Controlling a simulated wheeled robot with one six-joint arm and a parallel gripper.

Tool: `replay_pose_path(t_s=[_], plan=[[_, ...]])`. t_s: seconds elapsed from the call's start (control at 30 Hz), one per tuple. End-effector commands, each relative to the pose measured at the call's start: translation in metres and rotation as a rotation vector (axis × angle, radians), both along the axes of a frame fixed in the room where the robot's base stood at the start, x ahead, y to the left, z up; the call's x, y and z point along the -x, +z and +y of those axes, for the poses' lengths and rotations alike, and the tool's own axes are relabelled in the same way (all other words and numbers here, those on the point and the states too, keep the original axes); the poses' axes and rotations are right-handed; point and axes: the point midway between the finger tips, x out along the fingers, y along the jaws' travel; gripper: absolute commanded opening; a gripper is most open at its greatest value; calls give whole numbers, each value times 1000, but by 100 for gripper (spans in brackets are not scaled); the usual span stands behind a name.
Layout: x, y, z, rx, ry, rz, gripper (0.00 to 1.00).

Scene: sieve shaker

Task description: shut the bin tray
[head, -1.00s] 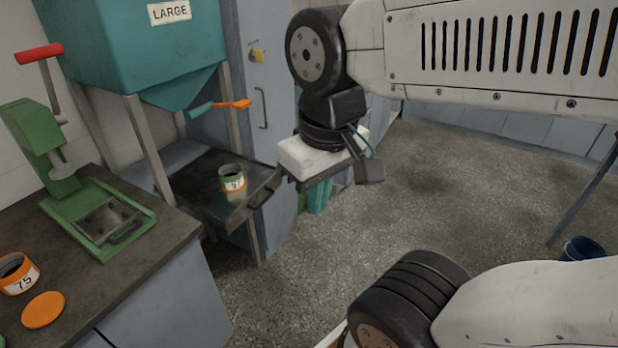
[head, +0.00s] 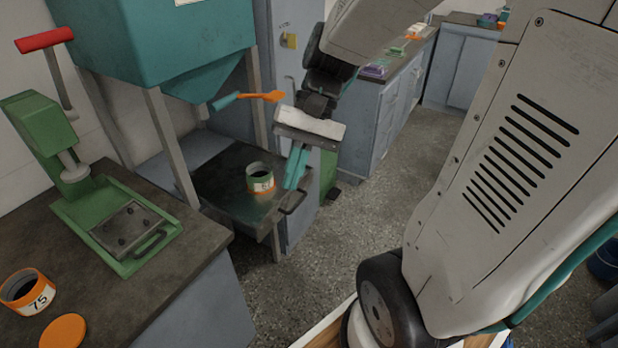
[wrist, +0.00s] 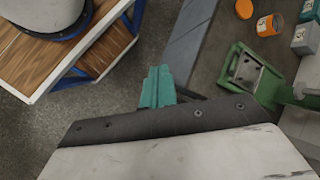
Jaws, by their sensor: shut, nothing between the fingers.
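The bin tray (head: 228,205) is a dark, flat tray under the teal hopper bin (head: 155,45). It sticks out from beneath the hopper, with a bar handle (head: 294,201) on its right edge. The wrist view shows the closed fingers (wrist: 157,78) but no clear part of the tray.
A green press (head: 115,225), an open orange can (head: 28,292) and an orange lid (head: 63,331) are on the left bench. Blue-grey cabinets (head: 375,125) stand behind. The speckled floor (head: 345,235) right of the tray is clear.

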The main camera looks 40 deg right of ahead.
Motion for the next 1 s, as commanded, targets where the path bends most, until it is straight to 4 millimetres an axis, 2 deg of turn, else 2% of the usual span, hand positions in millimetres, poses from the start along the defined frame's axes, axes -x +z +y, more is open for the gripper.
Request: replay_pose_path(t_s=[0.27,0.4,0.53,0.73,0.9,1.0], plan=[[-67,-50,-46,-378,-408,183,0],[-95,-83,-85,-566,-630,237,0],[-113,-121,-128,-738,-845,268,0],[-121,-193,-202,-991,-1192,280,0],[-108,-257,-256,-1164,-1459,263,0],[-97,-286,-276,-1232,-1573,249,0]])
